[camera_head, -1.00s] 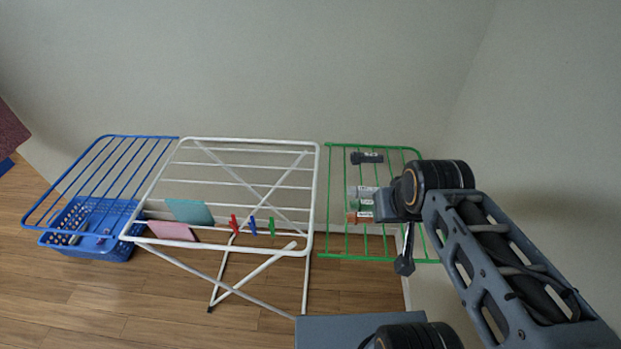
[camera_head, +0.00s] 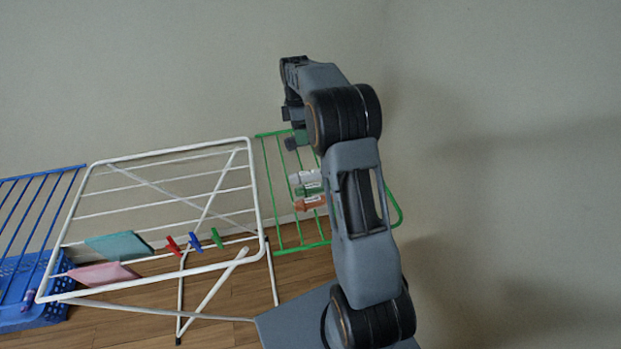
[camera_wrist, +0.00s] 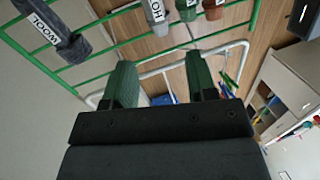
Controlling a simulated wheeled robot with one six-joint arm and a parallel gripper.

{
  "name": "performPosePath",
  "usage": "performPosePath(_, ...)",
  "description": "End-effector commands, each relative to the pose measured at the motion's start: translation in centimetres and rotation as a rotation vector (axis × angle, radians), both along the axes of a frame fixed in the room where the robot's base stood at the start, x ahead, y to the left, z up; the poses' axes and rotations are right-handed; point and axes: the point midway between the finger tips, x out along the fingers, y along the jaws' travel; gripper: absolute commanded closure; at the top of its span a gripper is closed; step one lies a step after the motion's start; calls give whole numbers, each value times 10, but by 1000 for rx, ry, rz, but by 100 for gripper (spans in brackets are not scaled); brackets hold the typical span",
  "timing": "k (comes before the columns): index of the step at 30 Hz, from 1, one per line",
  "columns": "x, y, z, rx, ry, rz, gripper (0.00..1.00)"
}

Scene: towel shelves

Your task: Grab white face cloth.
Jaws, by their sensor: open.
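No white face cloth can be made out in either view. A teal cloth (camera_head: 118,246) and a pink cloth (camera_head: 103,274) hang on the near side of the white drying rack (camera_head: 165,153) in the head view. My gripper (camera_wrist: 160,80) shows in the wrist view with its two dark green fingers apart and nothing between them. The white rack's bars and the floor show beyond the fingers. In the head view my arm reaches up in front of the green rack wing (camera_head: 268,190), and the fingers are not clear there.
Red (camera_head: 173,245), blue and green pegs sit on the white rack. A blue basket (camera_head: 30,290) stands at left. A cabinet (camera_wrist: 290,85) shows at right.

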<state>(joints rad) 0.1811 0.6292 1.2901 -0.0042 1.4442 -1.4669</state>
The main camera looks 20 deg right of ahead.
Motion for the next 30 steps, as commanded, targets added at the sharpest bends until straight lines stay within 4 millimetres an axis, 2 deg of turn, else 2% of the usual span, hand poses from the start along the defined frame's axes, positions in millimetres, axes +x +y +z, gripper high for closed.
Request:
performPosePath(1,4,-4,-10,11,16,28,48)
performPosePath(6,9,-10,-31,35,44,89,48)
performPosePath(18,-8,-8,-94,39,48,100,48)
performPosePath(30,-17,-5,-123,39,50,100,48)
